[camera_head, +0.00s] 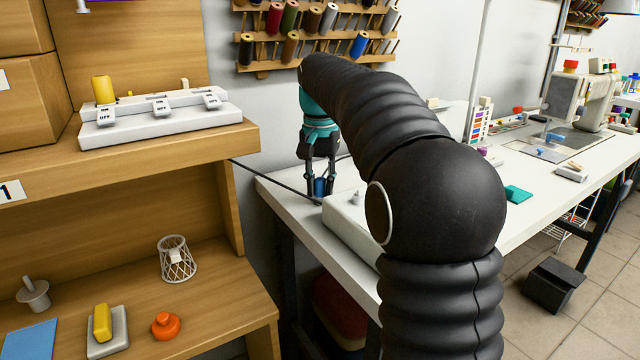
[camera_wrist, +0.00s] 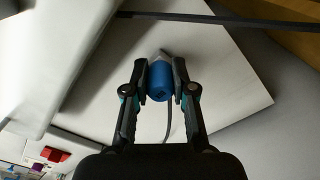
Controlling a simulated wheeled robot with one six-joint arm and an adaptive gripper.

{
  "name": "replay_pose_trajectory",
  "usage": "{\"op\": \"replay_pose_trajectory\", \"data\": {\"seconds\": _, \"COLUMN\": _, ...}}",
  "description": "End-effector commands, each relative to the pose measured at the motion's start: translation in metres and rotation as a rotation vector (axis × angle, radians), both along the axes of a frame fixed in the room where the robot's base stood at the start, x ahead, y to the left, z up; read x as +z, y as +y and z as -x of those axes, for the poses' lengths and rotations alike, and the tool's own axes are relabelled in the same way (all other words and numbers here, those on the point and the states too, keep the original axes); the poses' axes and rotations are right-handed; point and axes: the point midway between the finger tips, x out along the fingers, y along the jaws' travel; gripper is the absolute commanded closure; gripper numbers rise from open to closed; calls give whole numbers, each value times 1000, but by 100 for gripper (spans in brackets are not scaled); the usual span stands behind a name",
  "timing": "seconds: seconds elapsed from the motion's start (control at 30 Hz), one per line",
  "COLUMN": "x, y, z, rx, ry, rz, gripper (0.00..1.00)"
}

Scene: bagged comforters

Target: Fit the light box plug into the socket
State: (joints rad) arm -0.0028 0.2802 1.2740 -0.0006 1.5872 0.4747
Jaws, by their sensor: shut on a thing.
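My gripper (camera_head: 320,178) points down over the far left corner of the white table. It is shut on a blue plug (camera_head: 319,187), which sits between the fingertips. In the wrist view the gripper (camera_wrist: 160,72) has one finger on each side of the blue plug (camera_wrist: 160,83). A pale tip shows at the plug's far end, and a thin grey cable (camera_wrist: 168,122) trails from it. A white box (camera_head: 348,228), seemingly the light box, lies on the table beside the gripper, partly hidden by my arm. I cannot make out the socket for certain.
A dark cable or strip (camera_head: 275,180) runs from the wooden shelf (camera_head: 240,140) to the table. A white unit with switches (camera_head: 160,118) stands on the shelf. A thread rack (camera_head: 310,40) hangs behind. Farther right are a sewing machine (camera_head: 580,98) and small items.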

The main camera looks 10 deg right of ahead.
Motion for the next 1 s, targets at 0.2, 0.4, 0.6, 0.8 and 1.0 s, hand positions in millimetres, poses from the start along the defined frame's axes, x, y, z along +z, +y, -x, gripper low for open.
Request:
{"op": "replay_pose_trajectory", "data": {"seconds": 0.2, "x": -2, "y": 0, "z": 0, "rx": 0, "ry": 0, "rz": 0, "gripper": 67}}
{"op": "replay_pose_trajectory", "data": {"seconds": 0.4, "x": -2, "y": 0, "z": 0, "rx": 0, "ry": 0, "rz": 0, "gripper": 46}}
{"op": "replay_pose_trajectory", "data": {"seconds": 0.6, "x": -2, "y": 0, "z": 0, "rx": 0, "ry": 0, "rz": 0, "gripper": 23}}
{"op": "replay_pose_trajectory", "data": {"seconds": 0.8, "x": -2, "y": 0, "z": 0, "rx": 0, "ry": 0, "rz": 0, "gripper": 12}}
{"op": "replay_pose_trajectory", "data": {"seconds": 1.0, "x": -2, "y": 0, "z": 0, "rx": 0, "ry": -1, "rz": 0, "gripper": 12}}
